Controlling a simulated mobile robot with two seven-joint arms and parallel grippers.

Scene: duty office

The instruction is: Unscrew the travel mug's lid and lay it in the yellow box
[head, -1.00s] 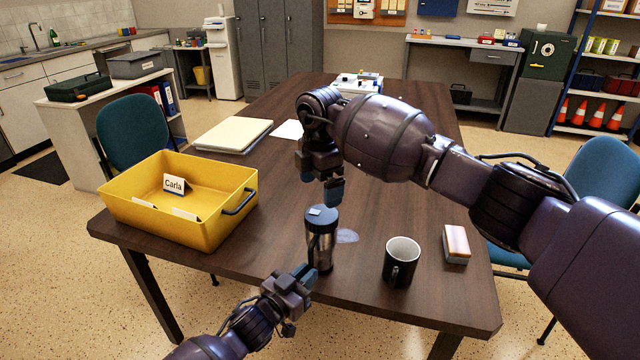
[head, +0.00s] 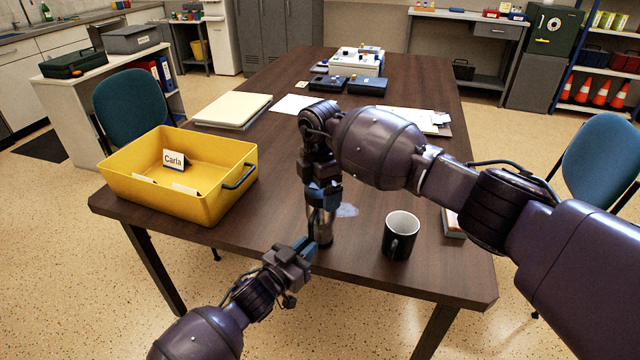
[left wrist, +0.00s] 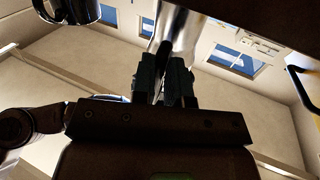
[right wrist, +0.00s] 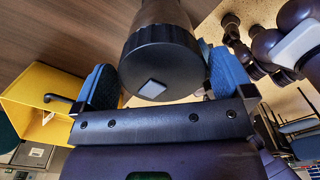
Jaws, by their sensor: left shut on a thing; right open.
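The travel mug (head: 322,232) stands upright near the table's front edge; my right arm hides much of its upper part in the head view. Its dark round lid (right wrist: 162,60), with a pale square on top, is on the mug in the right wrist view. My left gripper (head: 313,249) is shut on the mug's body from the front left; its fingers (left wrist: 165,85) meet the steel body in the left wrist view. My right gripper (head: 322,197) points down over the mug, open, with a blue finger either side of the lid. The yellow box (head: 215,212) stands at the table's left.
A dark mug (head: 399,240) stands close to the right of the travel mug. A partly hidden block (head: 452,224) lies further right. The box holds a "Carla" card (head: 174,160). Papers (head: 233,110) and dark cases (head: 345,84) lie further back.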

